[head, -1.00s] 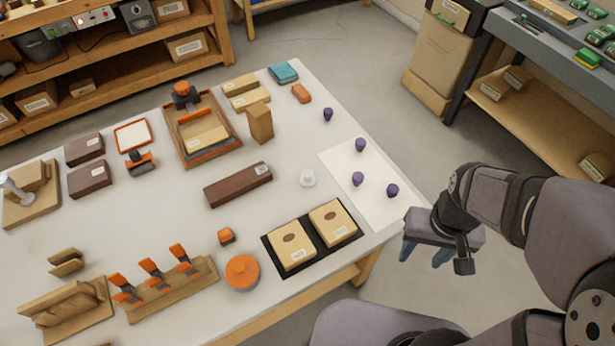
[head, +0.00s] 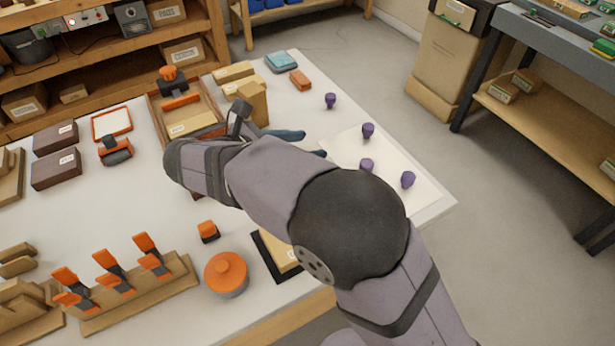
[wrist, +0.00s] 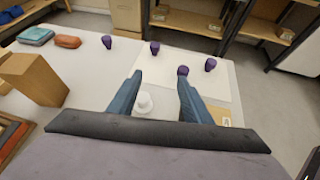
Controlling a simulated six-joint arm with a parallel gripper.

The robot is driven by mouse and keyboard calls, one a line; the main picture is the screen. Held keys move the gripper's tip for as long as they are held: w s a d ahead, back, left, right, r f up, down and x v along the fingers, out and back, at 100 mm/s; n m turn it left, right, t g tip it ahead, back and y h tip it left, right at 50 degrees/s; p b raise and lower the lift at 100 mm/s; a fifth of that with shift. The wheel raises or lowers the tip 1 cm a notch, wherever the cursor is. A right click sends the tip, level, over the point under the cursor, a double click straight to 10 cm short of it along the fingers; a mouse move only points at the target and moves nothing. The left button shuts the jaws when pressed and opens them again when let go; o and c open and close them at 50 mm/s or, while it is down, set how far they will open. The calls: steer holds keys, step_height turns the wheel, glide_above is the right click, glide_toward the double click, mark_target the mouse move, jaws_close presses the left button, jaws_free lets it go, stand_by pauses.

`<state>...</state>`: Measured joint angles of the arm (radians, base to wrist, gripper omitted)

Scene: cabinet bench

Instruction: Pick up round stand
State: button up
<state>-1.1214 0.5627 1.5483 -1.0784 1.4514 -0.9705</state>
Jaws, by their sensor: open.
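The round stand (wrist: 144,103) is a small white round piece with a narrower top, upright on the white bench. In the wrist view it shows between my two blue fingers, nearer the left one, and apart from both. My gripper (wrist: 160,80) is open and empty, with its fingers above the bench. In the head view my gripper (head: 304,144) is over the bench beside the white sheet, partly covered by my own arm. The stand is hidden behind my arm in that view.
Several purple pegs (head: 408,179) stand on and near the white sheet (head: 430,190) at the right. An upright wooden block (wrist: 35,80) stands left of my gripper. An orange round container (head: 227,272) and a rack of orange clamps (head: 140,292) are at the front.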

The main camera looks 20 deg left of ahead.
steer(key=shift+n+t, duration=0.8)
steer(key=a+f, duration=0.1)
steer(key=f, duration=0.1)
steer(key=a+f, duration=0.1)
steer(key=f, duration=0.2)
steer(key=s+a+f+b, duration=0.1)
steer(key=a+f, duration=0.1)
steer(key=shift+f, duration=0.35)
steer(key=shift+w+d+f, duration=0.1)
steer(key=shift+w+d, duration=0.25)
steer(key=shift+w, duration=0.15)
steer(key=shift+w+d+f+y, duration=0.25)
steer(key=shift+w+d+y, duration=0.05)
steer(key=shift+w, duration=0.15)
steer(key=shift+w, duration=0.1)
steer(key=shift+x, duration=2.45)
steer(key=shift+c, duration=0.7)
steer(key=c, duration=1)
